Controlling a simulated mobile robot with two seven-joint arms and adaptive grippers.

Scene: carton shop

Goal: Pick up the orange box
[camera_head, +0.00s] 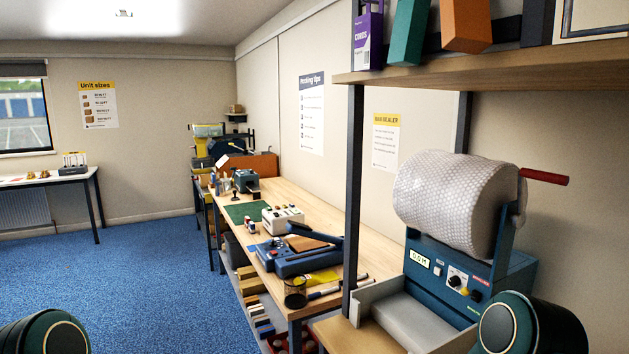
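An orange box (466,24) stands tilted on the wooden shelf (500,62) at the upper right. Its top is cut off by the picture's edge. A green box (409,32) leans to its left, and a purple box (368,38) stands farther left, near the shelf's end. A dark upright item (537,22) is to its right. Neither gripper is in view; only rounded dark parts of my arms show at the bottom left and bottom right corners.
Below the shelf stands a machine (465,282) with a bubble-wrap roll (450,200) and a red handle (543,177). A dark post (353,190) holds the shelf's left end. A long workbench (285,215) carries several tools. The blue floor (130,285) at left is clear.

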